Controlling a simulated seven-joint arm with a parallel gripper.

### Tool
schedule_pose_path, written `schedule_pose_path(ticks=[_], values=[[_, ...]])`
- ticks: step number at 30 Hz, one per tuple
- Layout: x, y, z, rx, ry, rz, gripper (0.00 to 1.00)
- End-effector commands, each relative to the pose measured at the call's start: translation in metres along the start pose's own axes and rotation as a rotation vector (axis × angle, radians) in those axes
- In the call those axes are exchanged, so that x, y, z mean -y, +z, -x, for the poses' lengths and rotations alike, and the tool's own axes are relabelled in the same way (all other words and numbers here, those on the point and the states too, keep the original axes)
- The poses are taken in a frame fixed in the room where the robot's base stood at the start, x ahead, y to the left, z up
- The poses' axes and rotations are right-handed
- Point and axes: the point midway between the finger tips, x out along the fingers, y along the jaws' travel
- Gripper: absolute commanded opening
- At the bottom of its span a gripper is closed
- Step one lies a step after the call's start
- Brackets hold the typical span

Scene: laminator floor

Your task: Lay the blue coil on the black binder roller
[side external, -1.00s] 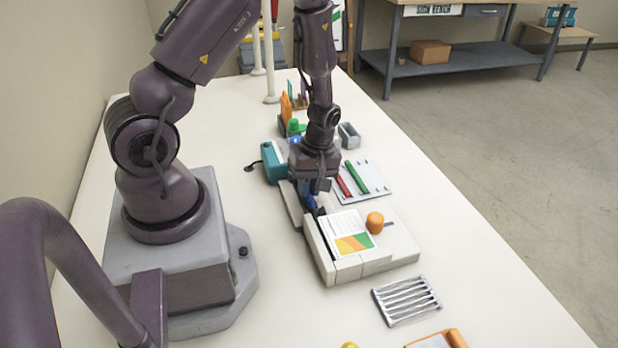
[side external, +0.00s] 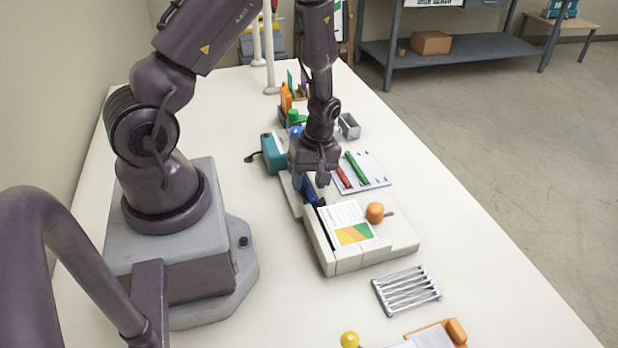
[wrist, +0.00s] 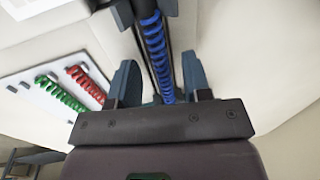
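The blue coil (wrist: 155,45) lies lengthwise along the dark slot of the pale machine (side external: 375,258) in the wrist view. The black binder roller (wrist: 167,60) shows only as dark strips beside the coil, so how they touch is partly hidden. In the side view the blue coil (side external: 309,190) shows just below my gripper (side external: 320,178). In the wrist view my gripper (wrist: 160,80) has its fingers spread on either side of the coil, with gaps between them and it.
A white board (side external: 373,171) with a red coil (side external: 344,177) and a green coil (side external: 357,168) lies right of my gripper. An orange knob (side external: 375,212) stands on the machine. A metal rack (side external: 407,290) lies in front. The table's right side is clear.

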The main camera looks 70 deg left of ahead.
Motion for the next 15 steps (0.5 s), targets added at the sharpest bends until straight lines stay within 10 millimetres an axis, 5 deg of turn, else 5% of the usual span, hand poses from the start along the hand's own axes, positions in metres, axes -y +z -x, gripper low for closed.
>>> schedule_pose_path(ticks=[8, 15], values=[[-0.001, 0.000, 0.014, -0.002, 0.004, 0.000, 0.44], [-0.002, 0.000, 0.064, -0.003, 0.008, -0.002, 0.44]])
